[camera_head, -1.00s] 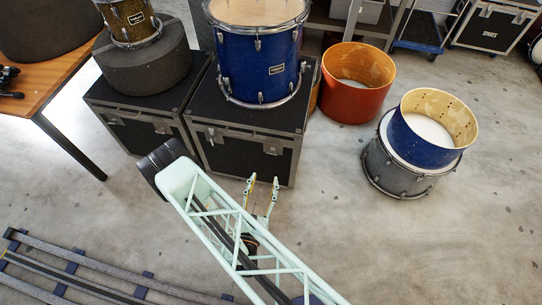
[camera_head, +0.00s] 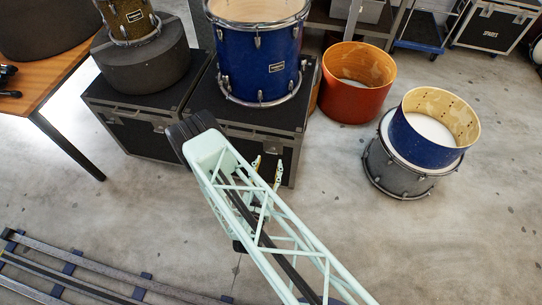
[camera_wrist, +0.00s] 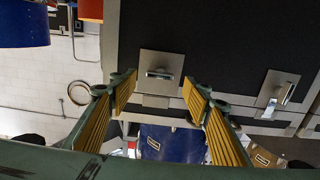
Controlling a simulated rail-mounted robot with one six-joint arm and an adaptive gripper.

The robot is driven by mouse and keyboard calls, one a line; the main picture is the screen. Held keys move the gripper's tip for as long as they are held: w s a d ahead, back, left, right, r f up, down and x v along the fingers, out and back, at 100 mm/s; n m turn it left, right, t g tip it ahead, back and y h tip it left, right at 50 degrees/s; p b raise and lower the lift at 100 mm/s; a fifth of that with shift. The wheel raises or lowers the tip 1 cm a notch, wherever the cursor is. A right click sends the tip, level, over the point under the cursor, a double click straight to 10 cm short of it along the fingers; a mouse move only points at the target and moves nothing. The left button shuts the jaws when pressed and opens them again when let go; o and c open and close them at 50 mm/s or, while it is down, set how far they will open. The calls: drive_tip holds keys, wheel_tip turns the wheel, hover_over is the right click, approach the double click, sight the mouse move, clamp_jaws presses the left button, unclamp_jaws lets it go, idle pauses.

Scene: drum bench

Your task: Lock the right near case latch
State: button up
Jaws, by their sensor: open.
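The right near black case (camera_head: 292,122) stands under the large blue drum; its front fills much of the wrist view (camera_wrist: 230,40). In the wrist view, which looks upside down, a metal latch (camera_wrist: 160,72) with its handle lying level is on the case front between and beyond my fingertips. A second latch (camera_wrist: 277,92) to the right has its handle at a slant. My gripper (camera_head: 268,168) is open and empty in front of the case's right part, with its fingers also in the wrist view (camera_wrist: 158,88). No contact with the latch is visible. My arm hides part of the case front.
The blue drum (camera_head: 262,50) stands on the case. Another black case (camera_head: 135,130) is close to its left. An orange drum shell (camera_head: 357,80) and a blue shell (camera_head: 430,125) on a grey drum stand to the right. The floor (camera_head: 400,240) in front is clear.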

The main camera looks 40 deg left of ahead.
sight(272, 151)
drive_tip(key=shift+b+x, duration=0.55)
drive_tip(key=shift+x, duration=2.05)
drive_tip(key=shift+c, duration=0.3)
drive_tip(key=c, duration=0.8)
